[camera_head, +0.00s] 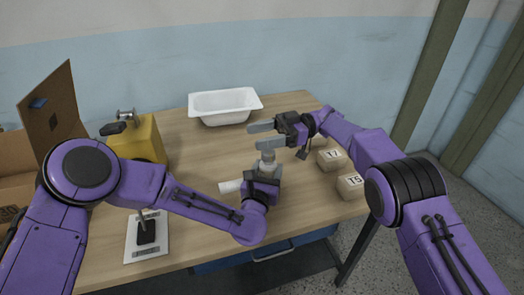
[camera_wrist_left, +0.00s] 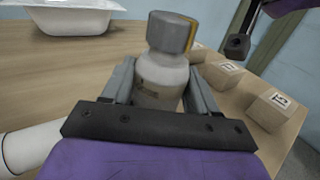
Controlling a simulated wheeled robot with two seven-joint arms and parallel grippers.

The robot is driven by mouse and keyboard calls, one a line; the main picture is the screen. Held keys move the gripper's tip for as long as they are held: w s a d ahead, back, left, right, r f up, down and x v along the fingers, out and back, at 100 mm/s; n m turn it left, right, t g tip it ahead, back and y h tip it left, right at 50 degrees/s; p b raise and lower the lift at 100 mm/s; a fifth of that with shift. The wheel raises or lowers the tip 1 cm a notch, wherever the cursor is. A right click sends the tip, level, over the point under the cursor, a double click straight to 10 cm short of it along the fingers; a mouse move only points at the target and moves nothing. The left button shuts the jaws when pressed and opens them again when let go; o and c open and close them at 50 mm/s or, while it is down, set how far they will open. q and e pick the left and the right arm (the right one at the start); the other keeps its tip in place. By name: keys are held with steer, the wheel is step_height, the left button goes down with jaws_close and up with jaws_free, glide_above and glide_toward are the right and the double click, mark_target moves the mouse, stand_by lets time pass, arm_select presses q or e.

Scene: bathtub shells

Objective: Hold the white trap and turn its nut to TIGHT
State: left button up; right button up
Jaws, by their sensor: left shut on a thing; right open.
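The white trap (camera_head: 267,164) stands upright on the table, with its side pipe (camera_head: 230,186) pointing left. In the left wrist view its grey-white body (camera_wrist_left: 162,82) carries a ribbed nut (camera_wrist_left: 168,33) with a yellow mark on its right side. My left gripper (camera_head: 264,174) is shut on the trap body below the nut, one finger on each side. My right gripper (camera_head: 256,136) is open and comes in from the right. The nut is partly hidden in the head view.
A white bathtub shell (camera_head: 225,105) lies at the back. Boxes marked T7 (camera_head: 331,159) and T5 (camera_head: 351,186) stand right. A yellow block (camera_head: 138,140), an open cardboard box (camera_head: 50,125) and a white sheet with a black item (camera_head: 146,233) are left.

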steer(key=shift+r, duration=1.6)
steer(key=w+d+m+t+y, duration=0.2)
steer(key=d+m+t, duration=0.15)
steer(key=d, duration=0.55)
steer(key=m+t, duration=0.1)
steer(key=t, duration=0.2)
glide_toward(268, 155)
steer(key=shift+h, duration=0.5)
steer(key=a, duration=0.4)
steer(key=w+a, duration=0.1)
steer(key=a, duration=0.6)
steer(key=shift+w+a+r, duration=0.25)
steer(key=shift+w+a, duration=0.05)
steer(key=shift+a, duration=0.05)
